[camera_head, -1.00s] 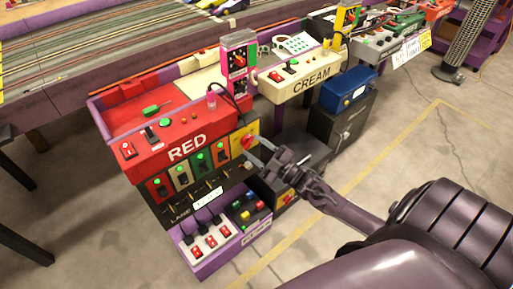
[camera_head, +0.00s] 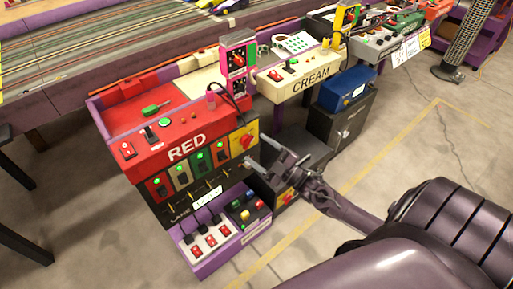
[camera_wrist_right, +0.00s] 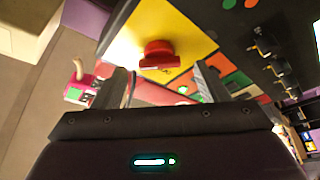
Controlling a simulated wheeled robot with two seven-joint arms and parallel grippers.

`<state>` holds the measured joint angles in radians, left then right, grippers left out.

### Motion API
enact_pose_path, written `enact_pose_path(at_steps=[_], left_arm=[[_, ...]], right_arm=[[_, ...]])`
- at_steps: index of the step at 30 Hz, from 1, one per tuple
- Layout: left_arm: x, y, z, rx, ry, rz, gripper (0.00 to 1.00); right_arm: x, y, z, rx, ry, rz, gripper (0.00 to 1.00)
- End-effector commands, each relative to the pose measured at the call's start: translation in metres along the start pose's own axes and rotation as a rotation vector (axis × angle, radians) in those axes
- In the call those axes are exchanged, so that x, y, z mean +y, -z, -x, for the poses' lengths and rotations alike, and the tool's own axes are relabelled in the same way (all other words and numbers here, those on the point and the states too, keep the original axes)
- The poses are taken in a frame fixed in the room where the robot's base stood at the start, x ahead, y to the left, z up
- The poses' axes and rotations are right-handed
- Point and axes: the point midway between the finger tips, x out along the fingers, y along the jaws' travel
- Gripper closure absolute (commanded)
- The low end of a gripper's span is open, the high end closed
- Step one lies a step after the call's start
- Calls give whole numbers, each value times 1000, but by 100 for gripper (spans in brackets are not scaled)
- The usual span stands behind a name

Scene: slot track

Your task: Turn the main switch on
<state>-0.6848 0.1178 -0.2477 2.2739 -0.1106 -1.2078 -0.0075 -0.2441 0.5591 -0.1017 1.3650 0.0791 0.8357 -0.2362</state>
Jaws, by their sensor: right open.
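The main switch, a red rotary knob (camera_head: 245,140), sits on a yellow plate (camera_head: 237,150) at the right end of the RED control panel's front. In the right wrist view the red knob (camera_wrist_right: 159,56) stands in front of the yellow plate (camera_wrist_right: 190,30), its bar lying roughly level in the picture. My right gripper (camera_head: 260,158) is open and empty, just below and right of the knob in the head view. In the right wrist view its two fingers (camera_wrist_right: 165,82) are spread, with the knob beyond and between them, apparently not touched. My left gripper is out of view.
The red console (camera_head: 185,125) carries switches and green lights. A purple box (camera_head: 215,250) with red rockers sits below. A cream console (camera_head: 300,80), a blue box (camera_head: 349,90) and a dark cabinet (camera_head: 345,125) stand to the right. Open floor (camera_head: 400,150) lies right of them.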

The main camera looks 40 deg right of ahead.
Motion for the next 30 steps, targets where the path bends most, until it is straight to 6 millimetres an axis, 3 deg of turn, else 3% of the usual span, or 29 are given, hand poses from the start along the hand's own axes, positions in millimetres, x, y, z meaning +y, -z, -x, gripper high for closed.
enact_pose_path(at_steps=[6, 12, 30], left_arm=[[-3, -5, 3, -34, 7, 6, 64], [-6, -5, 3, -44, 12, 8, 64], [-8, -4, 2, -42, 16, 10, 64]], right_arm=[[0, 0, 40, -4, 3, -1, 33], [0, 0, 59, -3, 1, -1, 33], [-1, 0, 61, -3, 1, -3, 33]])
